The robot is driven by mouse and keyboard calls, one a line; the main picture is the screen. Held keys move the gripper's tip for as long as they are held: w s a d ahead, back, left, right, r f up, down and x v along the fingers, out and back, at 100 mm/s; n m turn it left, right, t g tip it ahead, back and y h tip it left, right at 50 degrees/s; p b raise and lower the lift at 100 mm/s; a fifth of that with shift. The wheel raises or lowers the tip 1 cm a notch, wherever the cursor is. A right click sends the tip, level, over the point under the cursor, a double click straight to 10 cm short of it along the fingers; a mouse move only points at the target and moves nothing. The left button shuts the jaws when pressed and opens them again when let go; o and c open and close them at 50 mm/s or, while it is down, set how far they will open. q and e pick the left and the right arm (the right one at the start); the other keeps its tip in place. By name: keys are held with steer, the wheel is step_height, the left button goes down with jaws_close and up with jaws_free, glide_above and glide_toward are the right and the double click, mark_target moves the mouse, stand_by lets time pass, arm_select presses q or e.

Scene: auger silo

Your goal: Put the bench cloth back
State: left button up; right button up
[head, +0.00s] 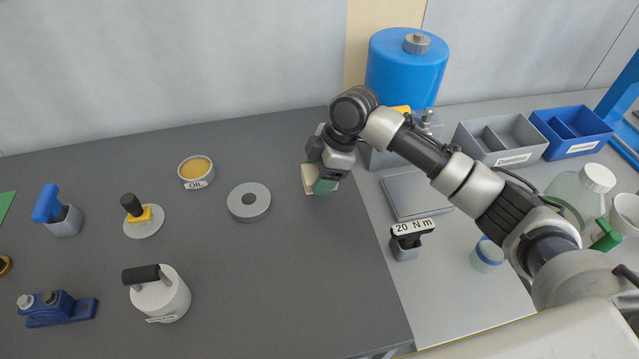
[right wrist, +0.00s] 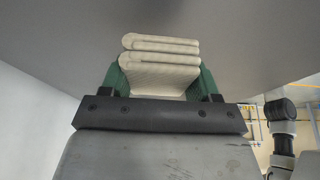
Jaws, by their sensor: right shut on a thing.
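The bench cloth (head: 308,178) is a folded beige pad at the right part of the dark grey mat or bench top (head: 300,270). My right gripper (head: 322,182), with green fingers, is shut on it. In the right wrist view the cloth (right wrist: 160,66) shows several stacked folds between the two green fingers of the gripper (right wrist: 160,80). The cloth is at or just above the dark surface; I cannot tell whether it touches. My left gripper is not in view.
Left of the cloth are a grey ring (head: 249,201) and an oil tin (head: 196,171). Right of the dark surface are a flat square plate (head: 408,195), a 20 N m tool (head: 405,245) and a grey bin (head: 500,138). A blue tank (head: 405,70) stands behind. The dark surface's front middle is clear.

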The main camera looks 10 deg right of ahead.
steer(key=shift+f, duration=2.05)
steer(key=shift+f, duration=0.1)
steer(key=o, duration=0.9)
steer(key=v, duration=1.2)
